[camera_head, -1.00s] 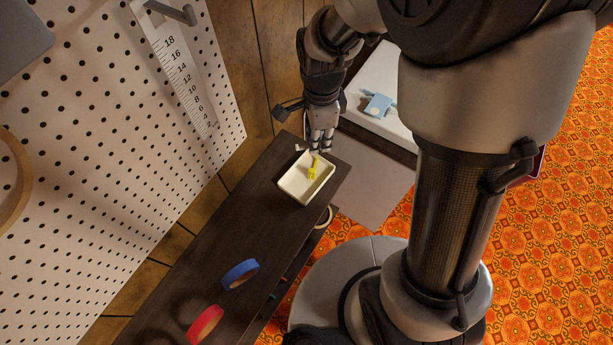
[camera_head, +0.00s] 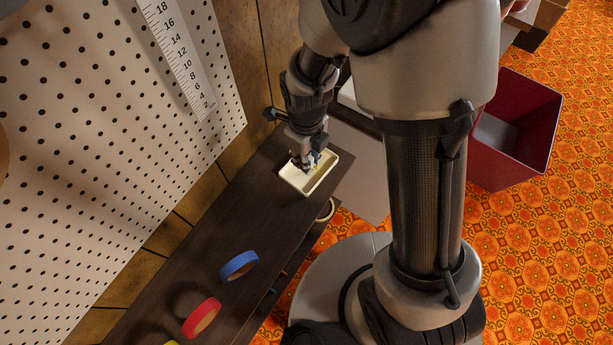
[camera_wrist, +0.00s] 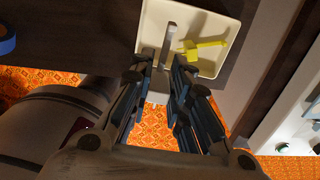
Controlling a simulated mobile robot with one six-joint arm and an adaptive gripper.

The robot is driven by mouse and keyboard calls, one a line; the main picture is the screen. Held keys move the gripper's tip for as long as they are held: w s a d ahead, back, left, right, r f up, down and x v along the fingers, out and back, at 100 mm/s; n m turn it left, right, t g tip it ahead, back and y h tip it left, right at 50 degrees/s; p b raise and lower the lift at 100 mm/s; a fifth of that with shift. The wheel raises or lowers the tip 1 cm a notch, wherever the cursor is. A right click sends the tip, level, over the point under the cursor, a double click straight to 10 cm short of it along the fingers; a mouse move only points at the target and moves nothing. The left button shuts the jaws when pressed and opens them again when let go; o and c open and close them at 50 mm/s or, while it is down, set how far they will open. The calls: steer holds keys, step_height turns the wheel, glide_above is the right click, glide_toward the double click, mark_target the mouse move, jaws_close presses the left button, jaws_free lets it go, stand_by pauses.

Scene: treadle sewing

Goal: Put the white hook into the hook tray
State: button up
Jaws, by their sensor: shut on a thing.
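The cream hook tray (camera_head: 291,184) sits at the far end of the dark shelf; it also shows in the wrist view (camera_wrist: 151,32). A yellow hook (camera_wrist: 205,46) lies in its right part; a bit of yellow shows in the head view (camera_head: 317,168). My gripper (camera_head: 304,163) points down at the tray. In the wrist view my gripper (camera_wrist: 163,72) is shut on the white hook (camera_wrist: 169,44), whose pale bar reaches over the tray floor. I cannot tell whether the hook touches the floor. In the head view my fingers mostly hide it.
On the dark shelf (camera_head: 215,215), a blue tape roll (camera_head: 239,265) and a red tape roll (camera_head: 202,317) stand nearer to me. The pegboard (camera_head: 90,150) with a ruler rises along the left. A dark red bin (camera_head: 515,125) stands on the floor at right. The shelf's middle is clear.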

mark_target(306, 181)
step_height(306, 181, down, 10)
steer(key=b, duration=0.2)
steer(key=shift+w+r+b, duration=0.1)
steer(key=shift+r+b, duration=0.15)
steer(key=shift+b, duration=0.15)
steer(key=o, duration=0.4)
steer(key=shift+f, duration=0.15)
steer(key=shift+c, duration=0.2)
steer(key=shift+o, duration=0.9)
step_height(306, 181, up, 13)
steer(key=p, duration=0.4)
steer(key=shift+f+p, duration=0.15)
steer(key=shift+p, duration=0.15)
